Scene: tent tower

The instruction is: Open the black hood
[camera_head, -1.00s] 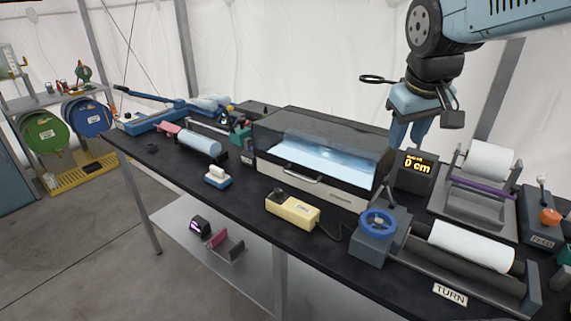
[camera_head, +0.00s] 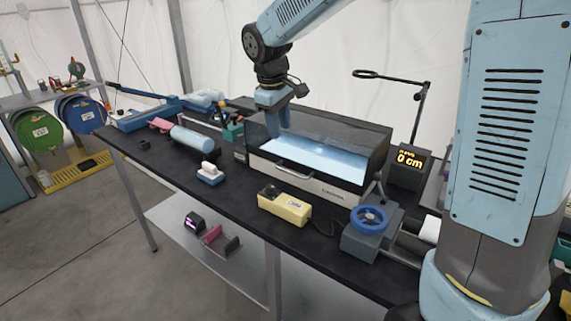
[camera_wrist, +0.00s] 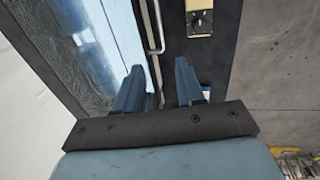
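The black hood (camera_head: 345,133) is a dark, see-through lid over a lit, pale blue bed in a white machine. It is down. Its silver bar handle (camera_head: 295,172) is on the front edge. In the wrist view the handle (camera_wrist: 150,25) runs up beyond the fingertips, and the hood (camera_wrist: 75,40) fills the left side. My gripper (camera_head: 277,122) is over the left part of the hood in the head view, pointing down. In the wrist view my gripper (camera_wrist: 160,75) is open, with nothing seen between its fingers. Contact with the hood cannot be told.
A yellow box (camera_head: 285,207) stands before the machine, with a blue handwheel (camera_head: 370,219) to its right. A magnifier arm (camera_head: 395,80) stands behind. A blue roll (camera_head: 192,140) and a white-topped block (camera_head: 210,174) lie left on the black table.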

